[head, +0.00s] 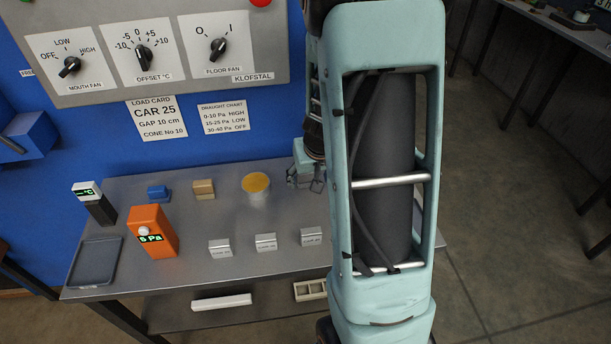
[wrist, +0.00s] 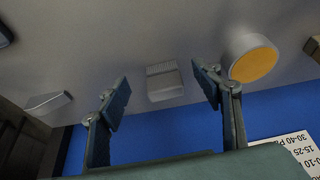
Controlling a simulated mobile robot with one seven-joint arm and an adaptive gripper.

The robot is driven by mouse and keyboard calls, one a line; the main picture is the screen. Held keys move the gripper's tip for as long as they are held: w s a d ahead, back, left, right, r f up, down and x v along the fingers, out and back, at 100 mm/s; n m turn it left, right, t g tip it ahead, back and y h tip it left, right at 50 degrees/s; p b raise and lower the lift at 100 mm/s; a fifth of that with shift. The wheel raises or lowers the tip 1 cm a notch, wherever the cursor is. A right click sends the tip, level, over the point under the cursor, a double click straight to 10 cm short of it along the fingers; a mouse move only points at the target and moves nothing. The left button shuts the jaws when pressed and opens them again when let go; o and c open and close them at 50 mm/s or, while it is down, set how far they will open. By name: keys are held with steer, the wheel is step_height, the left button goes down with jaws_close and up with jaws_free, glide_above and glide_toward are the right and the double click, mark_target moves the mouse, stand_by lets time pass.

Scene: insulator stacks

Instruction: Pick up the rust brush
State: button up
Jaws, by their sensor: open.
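A pale grey block with a finely ribbed, bristle-like edge (wrist: 164,82) lies on the table in the wrist view. It looks like the rust brush, but I cannot be sure. It shows between the two spread fingers of my gripper (wrist: 163,92), and I see no contact. My gripper is open and empty. In the head view my gripper (head: 305,181) is over the back right of the table, partly behind my arm. That block is hidden there.
A round tin with a yellow top (head: 256,188) stands just left of my gripper; it also shows in the wrist view (wrist: 252,60). A tan block (head: 204,190) and a blue block (head: 158,193) are further left. A pale block (wrist: 48,103) lies opposite. The blue wall is close behind.

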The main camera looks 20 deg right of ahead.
mark_target(306, 177)
steer(key=w, duration=0.2)
steer(key=w+p, duration=0.1)
steer(key=w, duration=0.1)
steer(key=shift+d, duration=0.4)
steer(key=shift+d+f+b, duration=0.1)
steer(key=shift+f+b, duration=0.35)
steer(key=shift+f, duration=0.5)
steer(key=shift+w+f, duration=0.35)
steer(key=shift+f, duration=0.1)
steer(key=shift+c, duration=0.2)
steer(key=c, duration=1.3)
steer(key=shift+r, duration=0.1)
